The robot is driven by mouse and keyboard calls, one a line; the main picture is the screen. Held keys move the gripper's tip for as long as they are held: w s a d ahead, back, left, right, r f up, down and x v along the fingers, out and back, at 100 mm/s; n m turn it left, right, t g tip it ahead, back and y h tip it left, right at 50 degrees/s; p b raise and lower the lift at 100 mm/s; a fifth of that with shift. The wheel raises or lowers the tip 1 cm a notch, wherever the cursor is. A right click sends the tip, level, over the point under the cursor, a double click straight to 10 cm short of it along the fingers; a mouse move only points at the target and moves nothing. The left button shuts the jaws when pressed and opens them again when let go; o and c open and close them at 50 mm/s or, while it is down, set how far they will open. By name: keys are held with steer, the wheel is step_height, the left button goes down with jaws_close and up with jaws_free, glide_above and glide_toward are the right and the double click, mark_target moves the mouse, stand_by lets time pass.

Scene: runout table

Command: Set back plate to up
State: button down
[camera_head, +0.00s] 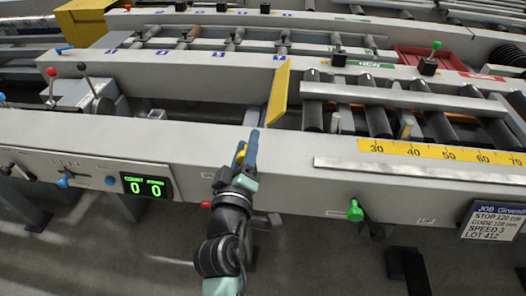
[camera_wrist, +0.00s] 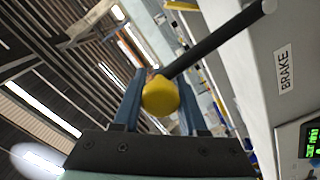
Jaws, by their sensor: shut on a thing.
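My gripper (camera_head: 252,140) is at the front face of the near grey beam, its blue fingers pointing up and away. In the wrist view my gripper (camera_wrist: 160,100) is shut on a yellow ball knob (camera_wrist: 160,95) at the end of a black lever (camera_wrist: 215,45). The knob also shows beside the fingers in the head view (camera_head: 241,152). A narrow yellow plate (camera_head: 278,92) stands on edge, tilted, behind the near beam at the left end of the rollers. I cannot tell for certain whether it is the back plate.
A label reading BRAKE (camera_wrist: 284,70) is on the grey panel beside the lever. A green display (camera_head: 145,186) shows two zeros. A green-knobbed lever (camera_head: 355,210) sticks out to the right. A yellow ruler (camera_head: 440,152) and several rollers lie beyond.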

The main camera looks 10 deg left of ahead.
steer(key=a+f+n+b, duration=0.2)
steer(key=a+f+n, duration=0.2)
steer(key=a+n, duration=0.3)
steer(key=shift+a+n+b, duration=0.3)
steer(key=shift+n, duration=0.2)
stand_by(0.3)
steer(key=c, duration=0.5)
jaws_free()
steer(key=shift+s, duration=0.1)
steer(key=s, duration=1.2)
steer(key=shift+s, duration=0.4)
